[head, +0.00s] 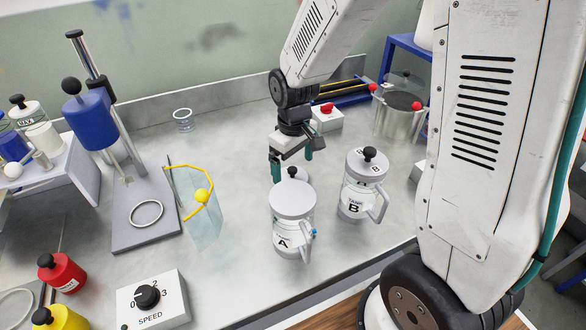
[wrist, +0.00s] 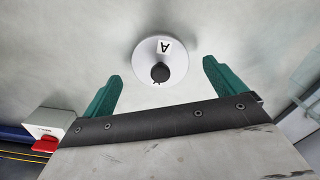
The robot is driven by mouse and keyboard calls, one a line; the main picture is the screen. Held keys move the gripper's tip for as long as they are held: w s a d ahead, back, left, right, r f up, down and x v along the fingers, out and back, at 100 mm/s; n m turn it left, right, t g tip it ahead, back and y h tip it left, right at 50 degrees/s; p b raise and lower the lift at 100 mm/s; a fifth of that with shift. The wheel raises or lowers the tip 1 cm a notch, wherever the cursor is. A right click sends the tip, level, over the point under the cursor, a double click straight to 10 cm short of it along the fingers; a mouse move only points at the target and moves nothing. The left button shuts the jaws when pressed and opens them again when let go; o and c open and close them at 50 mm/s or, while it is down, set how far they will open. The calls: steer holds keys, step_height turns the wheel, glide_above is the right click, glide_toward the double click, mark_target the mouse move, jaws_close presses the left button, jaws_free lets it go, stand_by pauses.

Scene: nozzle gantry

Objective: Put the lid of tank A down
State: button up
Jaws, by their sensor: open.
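The lid of tank A (wrist: 160,50) is a pale round disc with a black knob and an "A" label. It lies face up on the grey bench just behind tank A (head: 285,239). In the head view the tank partly hides the lid (head: 301,177). Tank A stands upright, its round top showing no knob. My gripper (head: 292,167) is open over the lid. In the wrist view its green fingers (wrist: 161,70) stand apart on both sides of the lid, with a clear gap between each finger and the knob.
Tank B (head: 353,200), with its knobbed lid on, stands to the right of tank A. A yellow-edged clear guard (head: 205,222) is to the left. A red-button box (head: 327,117) sits behind my gripper. A speed dial box (head: 152,300) is at the front. Bench between guard and tank A is clear.

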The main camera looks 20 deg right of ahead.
mark_target(294, 170)
step_height(294, 170, up, 10)
steer(key=s+d+r+m, duration=0.1)
steer(key=s+r, duration=0.2)
steer(key=s, duration=0.4)
steer(key=s+d+r+m, duration=0.1)
steer(key=s+r+m, duration=0.1)
steer(key=s, duration=0.5)
steer(key=s+d+r+m+t, duration=0.1)
steer(key=s+r, duration=0.3)
steer(key=s, duration=0.4)
steer(key=shift+m, duration=0.3)
